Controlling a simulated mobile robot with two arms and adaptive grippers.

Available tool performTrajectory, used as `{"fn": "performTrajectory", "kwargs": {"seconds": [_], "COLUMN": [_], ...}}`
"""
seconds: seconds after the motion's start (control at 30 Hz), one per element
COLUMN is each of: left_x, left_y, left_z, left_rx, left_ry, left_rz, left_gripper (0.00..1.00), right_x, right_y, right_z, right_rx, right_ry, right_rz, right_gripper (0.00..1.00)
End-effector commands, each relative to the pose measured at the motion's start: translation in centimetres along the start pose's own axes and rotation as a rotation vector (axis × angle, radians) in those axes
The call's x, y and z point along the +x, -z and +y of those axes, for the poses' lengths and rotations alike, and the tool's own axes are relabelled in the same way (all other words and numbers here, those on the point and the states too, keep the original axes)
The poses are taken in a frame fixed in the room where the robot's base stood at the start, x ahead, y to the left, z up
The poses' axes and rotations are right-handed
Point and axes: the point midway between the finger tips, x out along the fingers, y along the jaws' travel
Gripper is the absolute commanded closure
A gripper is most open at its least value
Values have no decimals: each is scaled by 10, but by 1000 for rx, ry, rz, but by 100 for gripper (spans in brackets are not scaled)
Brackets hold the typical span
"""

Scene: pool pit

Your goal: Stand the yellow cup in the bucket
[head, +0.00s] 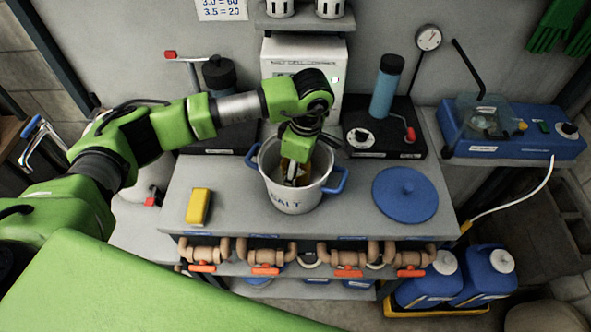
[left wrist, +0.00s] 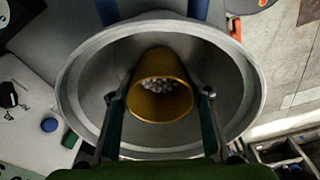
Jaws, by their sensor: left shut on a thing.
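The yellow cup (left wrist: 163,62) is between the two fingers of my left gripper (left wrist: 158,97), inside the bucket's round rim. Its open mouth faces the wrist camera, and pale grains show within it. The grey bucket (head: 296,200), marked SALT and with blue handles, stands on the bench; its wall also shows in the left wrist view (left wrist: 84,75). In the head view my left gripper (head: 292,177) reaches down into the bucket, shut on the cup, which is mostly hidden there. I cannot tell whether the cup touches the bucket floor. My right gripper is not in view.
A blue lid (head: 405,194) lies right of the bucket, and a yellow block (head: 198,206) lies left of it. A white box (head: 302,75) and a black stand with a blue cylinder (head: 386,87) are behind. Pipes with red valves (head: 265,270) run below the bench's front edge.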

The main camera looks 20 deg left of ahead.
Motion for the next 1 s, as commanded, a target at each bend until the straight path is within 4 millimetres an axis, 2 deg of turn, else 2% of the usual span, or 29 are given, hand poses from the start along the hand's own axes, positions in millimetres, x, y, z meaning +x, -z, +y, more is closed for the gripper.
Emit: {"fn": "performTrajectory", "kwargs": {"seconds": [0.07, 0.1, 0.17, 0.47, 0.6, 0.63, 0.77, 1.0], "left_x": [4, 3, 2, 2, -4, -5, -27, -80], "left_y": [0, 0, 0, 0, 1, 0, 0, 0], "left_z": [0, 0, 0, 0, 0, 1, 2, 1], "left_rx": [0, 0, 0, -1, -1, 0, 0, 0], "left_ry": [-1, -1, 0, 0, 1, -2, -6, -5], "left_rz": [0, 0, 1, 1, 0, 0, 0, 0], "left_gripper": [78, 50, 38, 38, 38, 38, 38, 38], "right_x": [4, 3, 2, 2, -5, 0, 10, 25], "right_y": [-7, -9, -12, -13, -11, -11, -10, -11], "right_z": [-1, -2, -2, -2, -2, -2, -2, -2], "right_rx": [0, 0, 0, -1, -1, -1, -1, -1], "right_ry": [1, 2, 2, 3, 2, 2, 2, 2], "right_rz": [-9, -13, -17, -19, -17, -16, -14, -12], "right_gripper": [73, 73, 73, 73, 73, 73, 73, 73]}}
